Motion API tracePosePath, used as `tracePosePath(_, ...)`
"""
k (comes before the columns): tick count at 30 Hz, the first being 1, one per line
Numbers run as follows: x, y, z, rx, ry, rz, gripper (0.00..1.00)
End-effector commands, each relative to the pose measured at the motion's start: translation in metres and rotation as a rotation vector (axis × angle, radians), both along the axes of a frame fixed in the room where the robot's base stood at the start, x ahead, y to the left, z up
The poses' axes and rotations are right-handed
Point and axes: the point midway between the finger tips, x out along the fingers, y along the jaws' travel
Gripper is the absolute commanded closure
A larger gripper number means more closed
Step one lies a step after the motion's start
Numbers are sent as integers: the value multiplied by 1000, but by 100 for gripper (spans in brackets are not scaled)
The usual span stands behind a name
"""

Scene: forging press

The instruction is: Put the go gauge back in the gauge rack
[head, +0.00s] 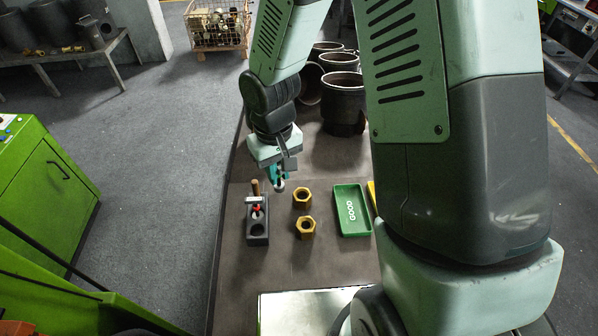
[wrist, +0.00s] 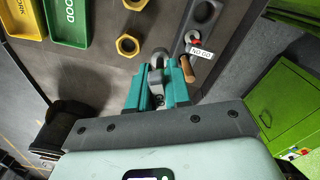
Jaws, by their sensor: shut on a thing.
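My gripper (head: 278,176) is shut on the go gauge (head: 279,188), a grey metal piece showing below the teal fingers. In the wrist view the gauge (wrist: 160,54) sticks out between the fingertips (wrist: 158,76); its grip is mostly hidden. The dark gauge rack (head: 257,240) lies on the table, just left of and nearer than my gripper. It has an empty round hole at its near end.
Two brass hex nuts (head: 303,198) (head: 306,228) lie right of the rack. A green GOOD tray (head: 340,228) is further right, beside a yellow tray (head: 372,196). Dark pots (head: 343,105) stand behind my gripper. A pale plate (head: 300,312) lies at the near edge.

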Motion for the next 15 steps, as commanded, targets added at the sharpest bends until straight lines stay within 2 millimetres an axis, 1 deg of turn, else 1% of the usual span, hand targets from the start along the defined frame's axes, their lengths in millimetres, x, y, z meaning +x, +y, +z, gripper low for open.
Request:
tracePosePath(1,-10,14,3,0,-1,2,100)
tracePosePath(6,-38,42,-1,0,-1,4,100)
tracePosePath(10,-54,52,-13,1,3,34,100)
tracePosePath(15,-63,58,-22,3,3,53,100)
